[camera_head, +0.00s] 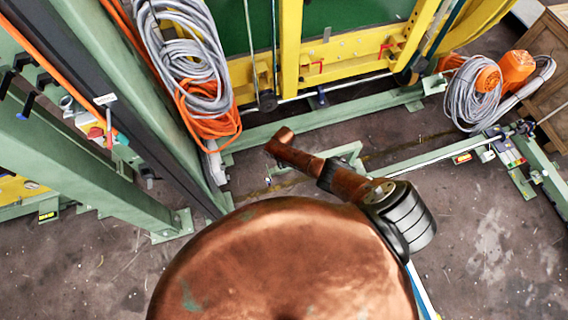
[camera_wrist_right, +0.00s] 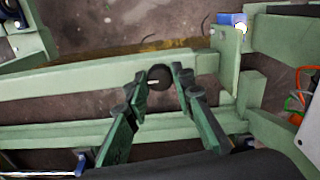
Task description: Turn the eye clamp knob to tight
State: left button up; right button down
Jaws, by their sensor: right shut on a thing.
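In the right wrist view, the knob (camera_wrist_right: 160,76) is black and round, with a small pale mark on its face. It sits in front of a pale green beam (camera_wrist_right: 75,85). My right gripper (camera_wrist_right: 161,80) has green fingers with dark tips, one on each side of the knob, shut on it. I cannot read from the mark how the knob is turned. In the head view my copper-coloured arm reaches over the green frame, and neither the gripper's fingertips nor the knob can be made out. My left gripper is not in view.
Green posts and beams (camera_head: 310,120) stand close around my arm. Grey and orange cable coils (camera_head: 195,60) hang at the upper left. Another grey coil (camera_head: 470,100) hangs at the right, by a wooden crate (camera_head: 550,60). Bare concrete floor (camera_head: 480,235) lies open at lower right.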

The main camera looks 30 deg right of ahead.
jog(key=shift+w, duration=0.15)
jog(key=c, duration=1.7)
grip_release()
jog(key=shift+o, duration=0.2)
jog(key=shift+r, duration=0.15)
notch_tip(320, 180, up, 12)
